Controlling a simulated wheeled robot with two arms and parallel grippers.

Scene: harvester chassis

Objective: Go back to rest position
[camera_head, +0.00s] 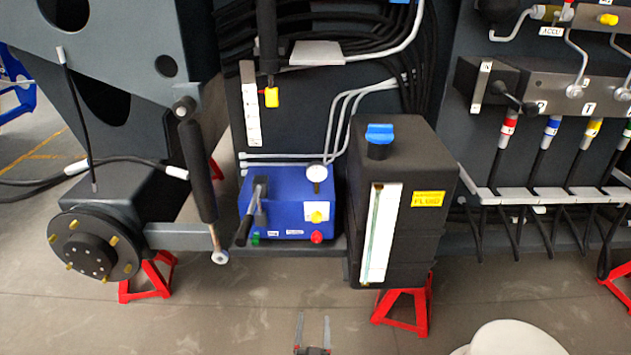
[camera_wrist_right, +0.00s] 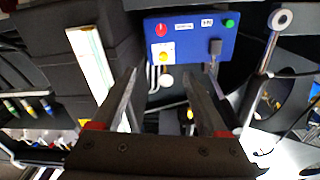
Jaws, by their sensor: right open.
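My right gripper (camera_head: 313,332) shows at the bottom middle of the head view, its two fingers apart with nothing between them. It is in front of the chassis, below the blue pump unit (camera_head: 288,208) and left of a red stand. In the right wrist view my right gripper (camera_wrist_right: 168,85) is open and empty, with its fingers pointing toward the blue pump unit (camera_wrist_right: 190,38), apart from it. My left gripper is not in the head view.
A black fluid tank (camera_head: 403,165) with a blue cap stands right of the pump unit. Red stands (camera_head: 405,310) support the chassis. A wheel hub (camera_head: 95,245) and a cylinder (camera_head: 197,170) are at left. Hoses and valves (camera_head: 575,90) are at right.

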